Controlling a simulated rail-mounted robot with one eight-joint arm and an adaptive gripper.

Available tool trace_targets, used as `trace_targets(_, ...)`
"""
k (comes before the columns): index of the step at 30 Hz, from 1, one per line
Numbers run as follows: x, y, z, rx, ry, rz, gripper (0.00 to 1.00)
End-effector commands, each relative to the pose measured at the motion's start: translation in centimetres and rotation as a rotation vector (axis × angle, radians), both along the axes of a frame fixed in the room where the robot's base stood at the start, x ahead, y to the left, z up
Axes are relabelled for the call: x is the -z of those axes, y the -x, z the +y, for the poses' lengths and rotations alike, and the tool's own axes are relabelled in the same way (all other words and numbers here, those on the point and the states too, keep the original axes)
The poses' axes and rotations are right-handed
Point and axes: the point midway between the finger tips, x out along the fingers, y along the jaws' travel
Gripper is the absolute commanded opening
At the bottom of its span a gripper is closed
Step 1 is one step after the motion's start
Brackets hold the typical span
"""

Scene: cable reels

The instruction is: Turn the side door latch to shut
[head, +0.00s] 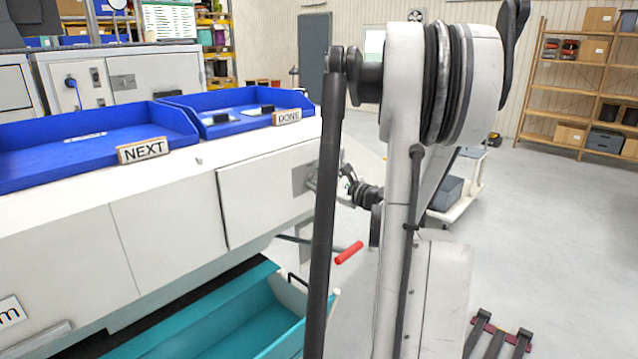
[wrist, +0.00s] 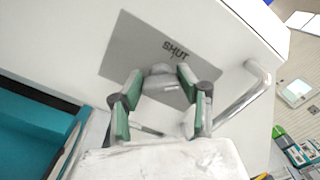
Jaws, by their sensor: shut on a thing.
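The side door (head: 262,197) is a white panel at the right end of the white machine, and it looks flush with it. A grey latch plate (head: 299,180) is on it. In the wrist view the plate (wrist: 125,62) carries the word SHUT above a grey latch knob (wrist: 161,84). My gripper (wrist: 160,77) has its green-padded fingers on either side of the knob and is shut on it. The fingers partly cover the knob, so I cannot tell exactly how it is turned. In the head view my arm hides most of the gripper.
A bar handle (wrist: 246,97) is on the door right of the plate. Blue trays marked NEXT (head: 90,142) and DONE (head: 235,112) stand on top. A teal open drawer (head: 240,335) is below. A red-gripped lever (head: 349,252) is near my arm. Floor at the right is mostly clear.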

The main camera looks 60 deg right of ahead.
Motion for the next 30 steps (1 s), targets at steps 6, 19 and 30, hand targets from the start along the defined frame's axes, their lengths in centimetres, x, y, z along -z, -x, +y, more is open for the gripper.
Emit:
trace_targets(6, 0.20, -0.01, 0.08, 0.000, 0.204, 0.030, 0.08)
trace_targets(19, 0.31, -0.03, 0.14, 0.000, 0.590, 0.088, 0.08)
trace_targets(30, 0.37, -0.03, 0.17, 0.000, 0.809, 0.121, 0.08)
